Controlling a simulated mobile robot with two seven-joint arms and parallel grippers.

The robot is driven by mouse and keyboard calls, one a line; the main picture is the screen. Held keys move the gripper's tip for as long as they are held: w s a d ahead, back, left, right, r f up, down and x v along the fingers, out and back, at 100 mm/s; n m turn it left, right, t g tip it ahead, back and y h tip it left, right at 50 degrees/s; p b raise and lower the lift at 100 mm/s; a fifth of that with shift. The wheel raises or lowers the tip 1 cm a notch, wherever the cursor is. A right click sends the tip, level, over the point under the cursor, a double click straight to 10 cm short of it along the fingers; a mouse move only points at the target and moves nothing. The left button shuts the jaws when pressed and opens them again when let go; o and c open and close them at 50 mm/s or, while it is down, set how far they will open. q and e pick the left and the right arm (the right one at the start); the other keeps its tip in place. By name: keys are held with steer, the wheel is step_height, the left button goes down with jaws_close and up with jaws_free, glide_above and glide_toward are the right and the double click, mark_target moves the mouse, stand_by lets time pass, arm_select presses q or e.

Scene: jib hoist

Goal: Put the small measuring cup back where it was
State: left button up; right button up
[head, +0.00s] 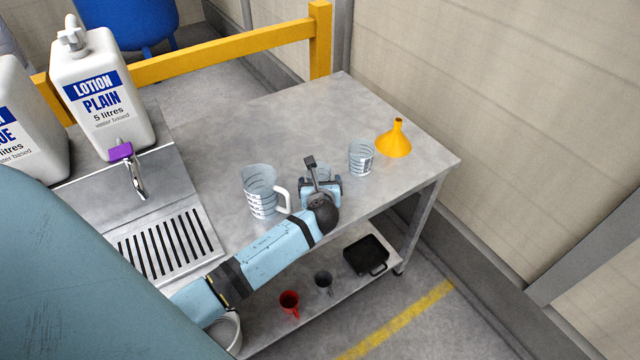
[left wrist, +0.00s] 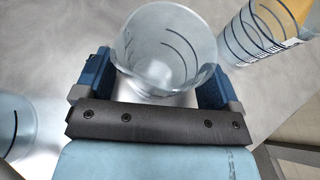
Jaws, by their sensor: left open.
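A small clear measuring cup (head: 322,171) with dark markings stands upright on the steel table, partly hidden by my left gripper (head: 320,186). In the left wrist view this cup (left wrist: 165,45) sits between the two open fingers of the gripper (left wrist: 157,80); I cannot tell whether they touch it. A second clear measuring cup (head: 361,158) stands to its right, and also shows in the left wrist view (left wrist: 262,32). A larger clear jug (head: 260,190) with a white handle stands to its left. My right gripper is not in view.
A yellow funnel (head: 396,140) stands at the table's right end. A sink with a drainer (head: 165,240) and lotion containers (head: 103,95) are on the left. The table's back is clear.

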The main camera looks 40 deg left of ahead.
arm_select(q)
steer(key=v, duration=1.2)
steer(key=shift+r+p, duration=0.15)
steer(key=shift+p, duration=0.25)
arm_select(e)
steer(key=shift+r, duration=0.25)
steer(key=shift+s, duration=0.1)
